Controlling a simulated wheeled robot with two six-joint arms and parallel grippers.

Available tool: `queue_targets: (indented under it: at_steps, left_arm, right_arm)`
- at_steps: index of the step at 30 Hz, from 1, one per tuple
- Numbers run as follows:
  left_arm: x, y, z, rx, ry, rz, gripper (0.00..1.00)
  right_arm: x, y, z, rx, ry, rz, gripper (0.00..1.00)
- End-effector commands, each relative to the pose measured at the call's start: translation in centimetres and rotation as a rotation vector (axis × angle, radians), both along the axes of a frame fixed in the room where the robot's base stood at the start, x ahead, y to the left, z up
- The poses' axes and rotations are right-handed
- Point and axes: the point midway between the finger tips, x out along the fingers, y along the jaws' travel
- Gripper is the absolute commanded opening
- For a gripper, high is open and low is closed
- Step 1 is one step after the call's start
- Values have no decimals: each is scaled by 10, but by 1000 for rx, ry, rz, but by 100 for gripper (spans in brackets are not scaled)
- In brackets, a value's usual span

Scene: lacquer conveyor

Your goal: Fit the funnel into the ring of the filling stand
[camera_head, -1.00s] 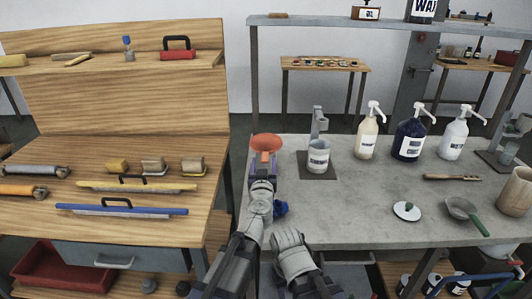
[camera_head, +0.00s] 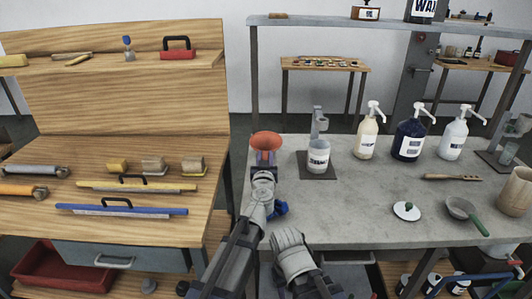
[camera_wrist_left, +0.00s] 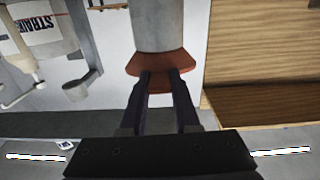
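The orange funnel (camera_head: 266,139) is held by my left gripper (camera_head: 264,165) above the left end of the grey bench, left of the filling stand. In the left wrist view, the dark fingers (camera_wrist_left: 160,74) are closed against the orange funnel (camera_wrist_left: 160,62); part of it is hidden behind them. The filling stand (camera_head: 319,122) is a grey post on a dark plate, with a ring near its top. A labelled pot (camera_head: 318,155) stands on the plate below. The ring (camera_wrist_left: 75,91) appears at left in the wrist view. The funnel is apart from it.
Pump bottles in cream (camera_head: 367,137), dark blue (camera_head: 408,139) and white (camera_head: 453,138) stand right of the stand. A brush, a lid (camera_head: 406,211) and a green-handled strainer (camera_head: 461,211) lie farther right. The bench middle is clear. A wooden workbench is at left.

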Motion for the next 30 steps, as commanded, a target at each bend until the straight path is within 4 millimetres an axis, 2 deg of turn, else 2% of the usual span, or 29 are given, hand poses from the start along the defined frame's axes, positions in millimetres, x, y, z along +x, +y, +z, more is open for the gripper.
queue_targets:
  at_steps: [1, 3, 20, 26, 30]
  left_arm:
    - [1, 0, 0, 0, 0, 1, 8]
    - [1, 0, 0, 0, 0, 1, 0]
    - [2, 0, 3, 0, 0, 1, 0]
    - [1, 0, 18, 0, 0, 1, 0]
    - [1, 0, 36, 0, 0, 1, 0]
  right_arm:
    - [0, 0, 0, 0, 0, 0, 50]
    - [0, 0, 0, 0, 0, 0, 50]
    - [0, 0, 3, 0, 0, 0, 50]
    - [0, 0, 18, 0, 0, 0, 50]
    - [0, 0, 36, 0, 0, 0, 50]
